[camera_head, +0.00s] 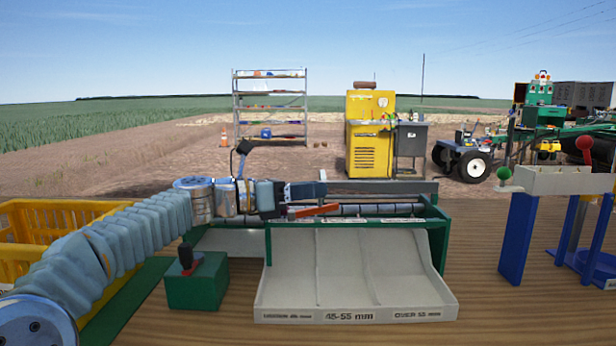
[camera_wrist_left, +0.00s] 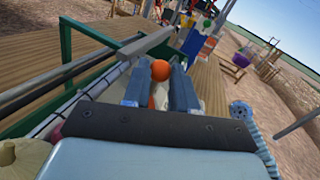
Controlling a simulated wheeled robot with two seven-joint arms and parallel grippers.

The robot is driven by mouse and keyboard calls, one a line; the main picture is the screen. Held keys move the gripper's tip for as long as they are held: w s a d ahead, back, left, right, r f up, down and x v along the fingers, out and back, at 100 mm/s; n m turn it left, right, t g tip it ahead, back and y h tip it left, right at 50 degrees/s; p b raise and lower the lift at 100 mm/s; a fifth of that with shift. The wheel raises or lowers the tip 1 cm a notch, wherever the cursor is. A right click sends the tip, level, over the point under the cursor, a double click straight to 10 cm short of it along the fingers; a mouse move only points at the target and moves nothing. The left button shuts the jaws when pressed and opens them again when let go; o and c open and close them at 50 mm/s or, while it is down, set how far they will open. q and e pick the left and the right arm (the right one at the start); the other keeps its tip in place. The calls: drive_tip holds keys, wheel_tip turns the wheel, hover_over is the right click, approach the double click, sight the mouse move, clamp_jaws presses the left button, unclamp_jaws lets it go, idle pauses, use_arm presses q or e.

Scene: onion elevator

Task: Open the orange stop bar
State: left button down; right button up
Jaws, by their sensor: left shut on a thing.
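The orange stop bar (camera_head: 318,210) shows in the head view as a short slanted strip above the rollers of the green-framed sorter (camera_head: 268,243). My left gripper (camera_head: 318,190) reaches in from the left over the sorter, its tip at the bar. In the left wrist view, the left gripper (camera_wrist_left: 160,84) is shut on an orange part with a rounded end (camera_wrist_left: 160,70), seen between the two fingers. The gripper hides part of the bar. My right gripper is not in view.
Labelled chutes (camera_head: 345,265) slope down at the front. A green box with a red-and-black lever (camera_head: 197,285) stands left of them, near a yellow crate (camera_head: 55,218). A blue-legged stand (camera_head: 520,235) is at the right. Table between chutes and stand is clear.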

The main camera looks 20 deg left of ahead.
use_arm(q)
drive_tip(key=c, duration=0.9)
unclamp_jaws()
drive_tip(key=v, duration=1.3)
drive_tip(key=shift+s+a+b, duration=0.25)
drive_tip(key=shift+a+b, duration=0.1)
drive_tip(key=shift+b, duration=0.1)
